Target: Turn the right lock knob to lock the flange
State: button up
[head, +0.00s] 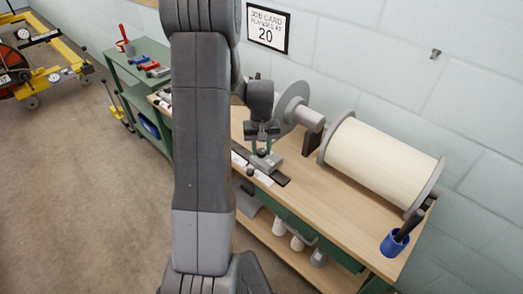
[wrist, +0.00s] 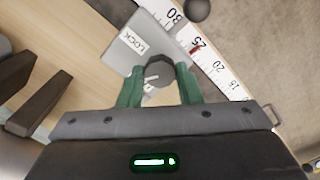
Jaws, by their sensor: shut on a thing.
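The lock knob is a dark knob (wrist: 158,75) with a pale pointer mark, in the middle of the wrist view. It sits beside a grey block (wrist: 122,48) with a white "LOCK" label (wrist: 134,41). My gripper (wrist: 159,86) has its green fingers on both sides of the knob, shut on it. In the head view my gripper (head: 262,146) is over the grey block (head: 268,163) on the bench rail. The flange is a grey disc (head: 289,107) on the shaft behind my gripper. My arm hides part of the bench.
A white scale strip (wrist: 205,52) with a red mark near 25 runs beside the block. A large cream roll (head: 380,160) lies at the right of the wooden bench (head: 315,210). A blue cup (head: 394,243) stands at the bench's right end. A "20" job card (head: 267,27) hangs on the wall.

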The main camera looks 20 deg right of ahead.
aim_at(261, 151)
jog(key=m+b, duration=0.1)
jog(key=m, duration=0.5)
jog(key=shift+b, duration=0.4)
jog(key=m+b, duration=0.1)
jog(key=m, duration=0.5)
dwell(0.3)
jog(key=o, duration=1)
jog(key=shift+r, duration=0.1)
notch_tip(261, 151, up, 14)
jog(key=shift+f, duration=0.15)
